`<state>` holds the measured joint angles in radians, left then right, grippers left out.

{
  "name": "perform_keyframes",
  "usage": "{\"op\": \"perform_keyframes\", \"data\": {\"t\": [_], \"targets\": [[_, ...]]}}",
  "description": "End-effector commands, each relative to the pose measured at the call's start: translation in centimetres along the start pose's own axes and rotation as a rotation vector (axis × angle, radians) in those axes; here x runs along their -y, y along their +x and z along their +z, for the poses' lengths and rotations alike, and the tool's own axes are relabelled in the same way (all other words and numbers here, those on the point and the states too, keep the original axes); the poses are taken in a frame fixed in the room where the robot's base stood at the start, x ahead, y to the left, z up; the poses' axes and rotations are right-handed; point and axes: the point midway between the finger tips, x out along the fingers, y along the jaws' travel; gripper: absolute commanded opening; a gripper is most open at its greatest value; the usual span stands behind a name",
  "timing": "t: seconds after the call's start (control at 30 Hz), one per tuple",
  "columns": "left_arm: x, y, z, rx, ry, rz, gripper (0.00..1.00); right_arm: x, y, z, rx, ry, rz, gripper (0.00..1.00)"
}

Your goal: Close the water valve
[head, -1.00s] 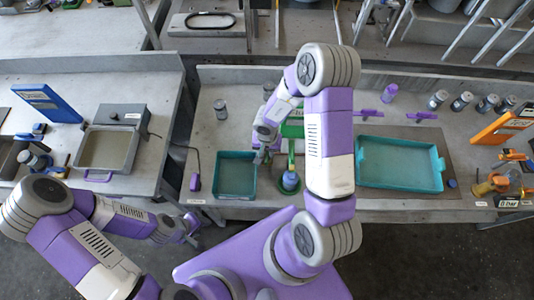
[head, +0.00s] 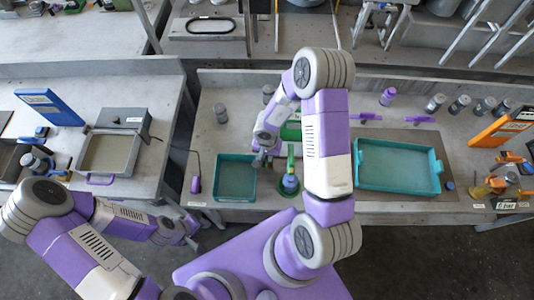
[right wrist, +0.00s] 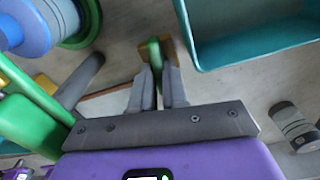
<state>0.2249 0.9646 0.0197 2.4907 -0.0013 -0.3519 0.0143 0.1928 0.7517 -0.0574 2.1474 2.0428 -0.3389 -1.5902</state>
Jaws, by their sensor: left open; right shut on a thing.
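A green handle (right wrist: 154,48) with a brass-coloured part beside it shows between my right fingertips in the right wrist view; it looks like the water valve's lever. My right gripper (right wrist: 160,85) is shut on it. In the head view my right gripper (head: 262,160) is beside a green upright fixture (head: 290,157), at the right edge of a small teal tray, and the lever is too small to make out there. My left gripper (head: 192,226) is open and empty, low in front of the benches.
The small teal tray (head: 236,196) lies left of the fixture, and a blue round part (head: 290,184) sits at its foot. A large teal tray (head: 398,191) is to the right. A grey jar (head: 220,113) stands behind. Several jars line the bench's back right.

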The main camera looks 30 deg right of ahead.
Motion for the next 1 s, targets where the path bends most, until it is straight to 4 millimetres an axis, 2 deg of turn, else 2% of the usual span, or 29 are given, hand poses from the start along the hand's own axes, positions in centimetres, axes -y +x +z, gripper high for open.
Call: {"op": "perform_keyframes", "data": {"t": [0.1,0.4,1.0], "targets": [[-0.6,-1.7,0.1,0.0,0.0,0.0,0.43,-0.1,-0.4,0.2,0.005,0.074,0.001,0.0],[-1.7,-4.5,0.2,0.0,0.0,0.0,0.43,-0.1,-0.3,0.2,0.004,0.342,0.002,0.0],[-2.6,-6.9,0.3,0.0,0.0,0.0,0.43,-0.3,-0.1,0.2,0.001,0.913,0.002,0.0]]}}
